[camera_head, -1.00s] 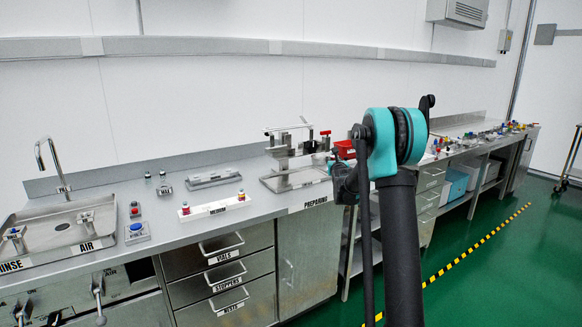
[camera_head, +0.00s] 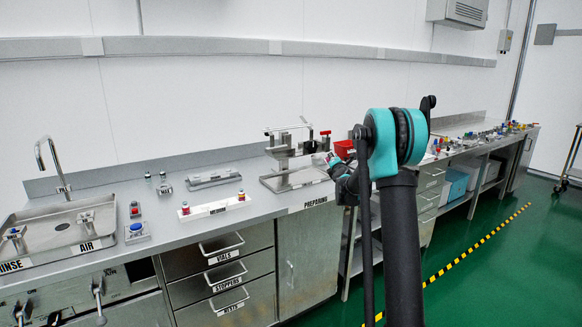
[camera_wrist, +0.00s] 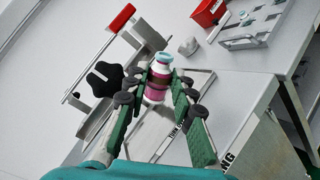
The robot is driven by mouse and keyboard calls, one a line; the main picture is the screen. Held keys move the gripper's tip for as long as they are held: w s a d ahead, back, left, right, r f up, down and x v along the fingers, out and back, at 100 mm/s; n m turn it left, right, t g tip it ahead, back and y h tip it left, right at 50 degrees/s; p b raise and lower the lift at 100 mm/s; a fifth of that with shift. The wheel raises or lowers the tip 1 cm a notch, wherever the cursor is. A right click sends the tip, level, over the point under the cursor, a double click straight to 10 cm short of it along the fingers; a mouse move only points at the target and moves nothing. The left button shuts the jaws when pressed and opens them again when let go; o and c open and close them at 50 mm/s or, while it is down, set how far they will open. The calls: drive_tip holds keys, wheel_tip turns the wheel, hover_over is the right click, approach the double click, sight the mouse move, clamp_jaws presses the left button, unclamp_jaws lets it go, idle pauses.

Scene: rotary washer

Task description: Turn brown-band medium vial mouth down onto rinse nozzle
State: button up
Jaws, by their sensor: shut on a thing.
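The brown-band vial (camera_wrist: 158,82) is between the fingers of my gripper (camera_wrist: 160,86) in the wrist view. It has pink-magenta sides, a brown band around the middle and a pale neck with a teal-tinted top. My gripper is shut on its body, and the neck sticks out past the fingertips. In the head view my gripper (camera_head: 341,169) is at the preparing area, right of the press stand; the vial is too small there to judge its tilt. The rinse nozzle fixture (camera_head: 15,238) stands in the sink at far left, well away from my gripper.
A metal press stand with red handle (camera_wrist: 121,18) and black knob (camera_wrist: 104,79) is close to my gripper. A red bin (camera_wrist: 208,11) lies beyond. A white rack (camera_head: 213,207) with two small vials, a blue button (camera_head: 136,228) and the air nozzle (camera_head: 87,221) stand leftward.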

idle(0.3)
drive_tip(key=m, duration=1.2)
drive_tip(key=m, duration=1.2)
drive_tip(key=shift+y, duration=0.3)
